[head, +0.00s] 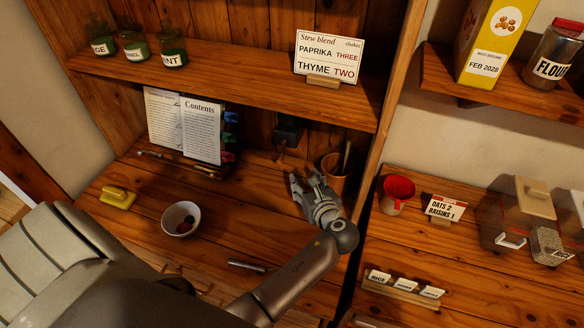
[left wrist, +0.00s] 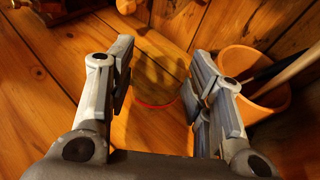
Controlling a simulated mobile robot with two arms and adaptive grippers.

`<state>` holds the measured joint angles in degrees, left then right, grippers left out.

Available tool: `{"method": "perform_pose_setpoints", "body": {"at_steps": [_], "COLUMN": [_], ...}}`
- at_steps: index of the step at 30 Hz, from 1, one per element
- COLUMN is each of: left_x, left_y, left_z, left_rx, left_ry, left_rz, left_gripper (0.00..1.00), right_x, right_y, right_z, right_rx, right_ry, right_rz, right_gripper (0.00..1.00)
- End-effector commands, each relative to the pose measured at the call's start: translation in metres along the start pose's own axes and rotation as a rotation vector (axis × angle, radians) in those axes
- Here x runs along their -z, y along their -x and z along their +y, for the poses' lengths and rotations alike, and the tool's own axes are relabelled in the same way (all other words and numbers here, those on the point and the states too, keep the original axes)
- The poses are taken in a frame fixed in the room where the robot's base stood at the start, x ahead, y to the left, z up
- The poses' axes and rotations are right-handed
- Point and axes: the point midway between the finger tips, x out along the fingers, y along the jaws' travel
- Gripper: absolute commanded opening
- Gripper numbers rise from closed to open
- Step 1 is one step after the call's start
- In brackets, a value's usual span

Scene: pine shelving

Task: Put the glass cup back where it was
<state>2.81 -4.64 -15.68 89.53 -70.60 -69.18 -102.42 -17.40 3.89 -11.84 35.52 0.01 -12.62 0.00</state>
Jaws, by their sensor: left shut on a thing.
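My left gripper (head: 312,188) is low over the lower wooden shelf, just left of a terracotta pot. In the left wrist view its two fingers (left wrist: 158,92) stand apart, one on each side of a clear, see-through thing with a thin red rim line. I take this for the glass cup (left wrist: 155,104); its outline is faint and the shelf wood shows through it. In the head view the gripper hides most of it. I cannot tell whether it touches the shelf. My right gripper is not in view.
The terracotta pot (head: 335,178) with sticks stands close beside the gripper. A white bowl (head: 181,219), a yellow object (head: 118,197) and an open book (head: 185,125) are to the left.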

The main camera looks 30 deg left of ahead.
Motion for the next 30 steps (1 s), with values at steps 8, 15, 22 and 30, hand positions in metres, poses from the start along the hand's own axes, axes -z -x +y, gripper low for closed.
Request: {"method": "perform_pose_setpoints", "body": {"at_steps": [8, 15, 22, 30], "left_x": [0.034, 0.028, 0.012, 0.004], "left_y": [-0.013, -0.047, -0.089, -0.108], "left_z": [0.0, 0.001, 0.001, 0.0], "left_rx": [-0.001, -0.004, -0.002, -0.002], "left_ry": [-0.001, 0.003, 0.002, -0.001], "left_rz": [0.001, -0.004, -0.002, -0.001], "left_gripper": [0.23, 0.23, 0.23, 0.23], "right_x": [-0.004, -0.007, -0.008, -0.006], "right_y": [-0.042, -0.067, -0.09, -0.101], "right_z": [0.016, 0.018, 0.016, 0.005], "right_rx": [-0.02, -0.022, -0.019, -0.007], "right_ry": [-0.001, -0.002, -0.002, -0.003], "right_rz": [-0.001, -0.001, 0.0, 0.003], "right_gripper": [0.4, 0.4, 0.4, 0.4]}}
